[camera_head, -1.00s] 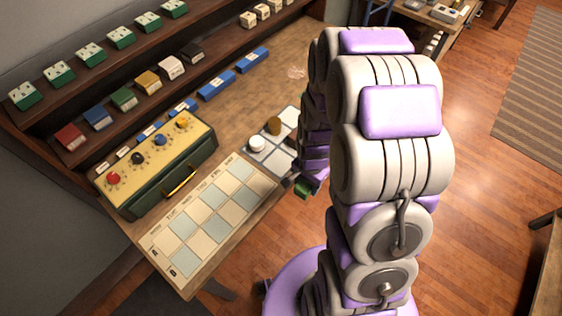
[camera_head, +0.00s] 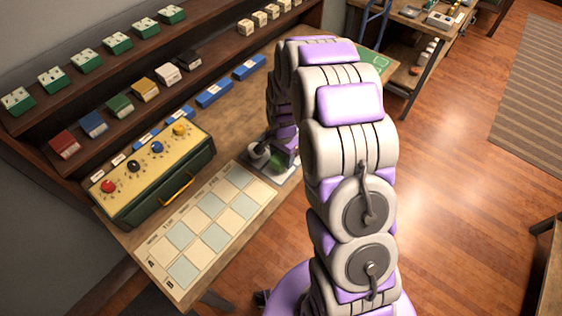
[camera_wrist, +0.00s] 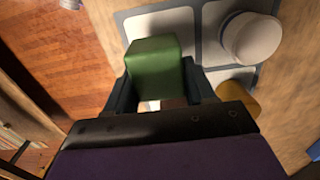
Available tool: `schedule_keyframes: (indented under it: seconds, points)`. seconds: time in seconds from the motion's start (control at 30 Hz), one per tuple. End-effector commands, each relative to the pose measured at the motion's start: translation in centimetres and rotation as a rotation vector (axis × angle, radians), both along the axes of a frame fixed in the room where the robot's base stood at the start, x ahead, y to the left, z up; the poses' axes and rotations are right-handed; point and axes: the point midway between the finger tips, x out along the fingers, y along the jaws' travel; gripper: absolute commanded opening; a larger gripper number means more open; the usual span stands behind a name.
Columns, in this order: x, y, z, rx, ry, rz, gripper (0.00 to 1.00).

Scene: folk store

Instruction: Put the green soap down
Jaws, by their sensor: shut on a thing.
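The green soap (camera_wrist: 155,60) is a block held between the two dark fingers of my gripper (camera_wrist: 159,88). In the head view the soap (camera_head: 278,160) shows as a small green patch under my gripper (camera_head: 284,150), over the grey tray (camera_head: 287,179) with pale square pads. In the wrist view the soap overlaps the edge of the tray (camera_wrist: 197,40) and one of its pads. I cannot tell whether it touches the tray. A white round piece (camera_wrist: 251,38) sits on another pad, and a yellow-brown piece (camera_wrist: 238,95) is partly hidden by my gripper.
A checked card (camera_head: 208,228) lies left of the tray. Behind it stands a green and yellow box (camera_head: 155,170) with coloured knobs. Shelves with coloured boxes (camera_head: 145,89) line the back. Several blue items (camera_head: 214,93) lie along the table's rear.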

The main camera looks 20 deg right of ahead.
Motion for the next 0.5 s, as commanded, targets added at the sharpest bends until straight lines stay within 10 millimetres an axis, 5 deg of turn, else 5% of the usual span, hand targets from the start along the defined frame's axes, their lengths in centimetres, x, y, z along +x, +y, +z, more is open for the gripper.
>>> schedule_keyframes:
  seconds: [0.5]
  points:
    - [0.7, 0.1, -3.6, 0.001, -0.003, -0.001, 0.21]
